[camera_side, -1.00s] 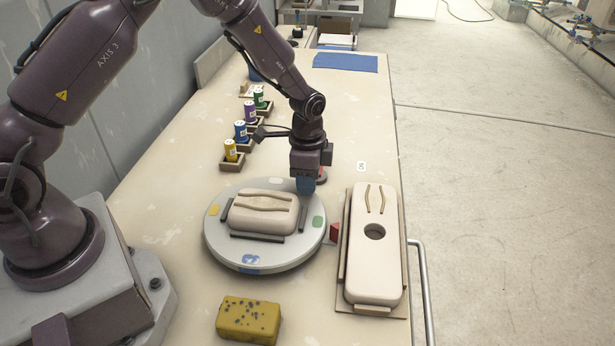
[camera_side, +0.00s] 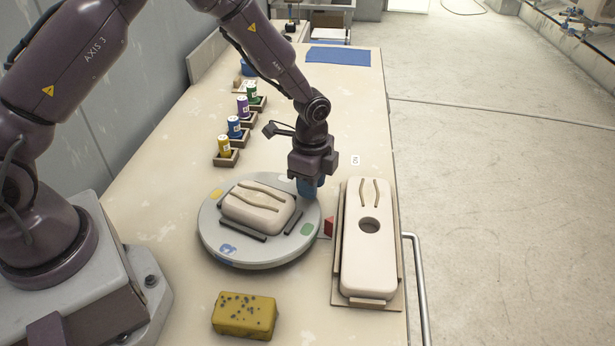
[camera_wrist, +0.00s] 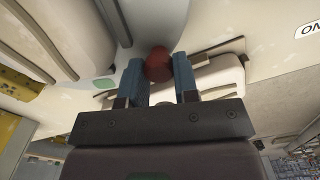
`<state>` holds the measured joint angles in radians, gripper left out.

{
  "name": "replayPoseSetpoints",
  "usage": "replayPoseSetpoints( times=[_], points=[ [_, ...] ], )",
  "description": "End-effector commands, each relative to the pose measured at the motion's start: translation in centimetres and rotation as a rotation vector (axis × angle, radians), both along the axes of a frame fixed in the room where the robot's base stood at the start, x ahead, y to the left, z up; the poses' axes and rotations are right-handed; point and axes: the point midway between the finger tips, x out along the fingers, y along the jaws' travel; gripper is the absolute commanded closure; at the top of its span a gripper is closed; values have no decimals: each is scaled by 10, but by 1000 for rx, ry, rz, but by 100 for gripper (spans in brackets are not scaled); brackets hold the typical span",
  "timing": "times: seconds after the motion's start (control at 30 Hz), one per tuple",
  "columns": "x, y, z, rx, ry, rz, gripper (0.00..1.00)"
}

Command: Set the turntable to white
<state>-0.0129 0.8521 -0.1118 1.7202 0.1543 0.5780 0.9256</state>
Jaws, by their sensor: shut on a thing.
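The round grey turntable (camera_side: 225,262) sits mid-table with a cream slab on it (camera_side: 258,208). Its rim carries a yellow mark (camera_side: 217,193), a blue mark (camera_side: 228,249) and a green mark (camera_side: 307,230). I see no mark that I can tell as white. A red pointer (camera_side: 328,227) stands just off the right rim, near the green mark. My gripper (camera_side: 311,187) is at the turntable's back right edge. In the wrist view its blue fingers (camera_wrist: 160,78) are shut on a red-brown round knob (camera_wrist: 159,62). The knob is hidden in the side view.
A long cream piece with a round hole (camera_side: 369,270) lies on a board close right of the turntable. A yellow speckled sponge (camera_side: 244,315) lies in front. Several coloured jars (camera_side: 234,128) stand in holders behind left. A blue mat (camera_side: 338,56) lies at the clear far end.

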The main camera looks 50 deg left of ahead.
Motion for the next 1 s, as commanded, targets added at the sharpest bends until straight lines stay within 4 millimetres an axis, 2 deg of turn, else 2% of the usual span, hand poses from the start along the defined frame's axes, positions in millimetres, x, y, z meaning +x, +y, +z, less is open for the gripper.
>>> replayPoseSetpoints(
  times=[1.0],
  points=[
    [-27,-48,2,0,-1,-508,100]
  ],
)
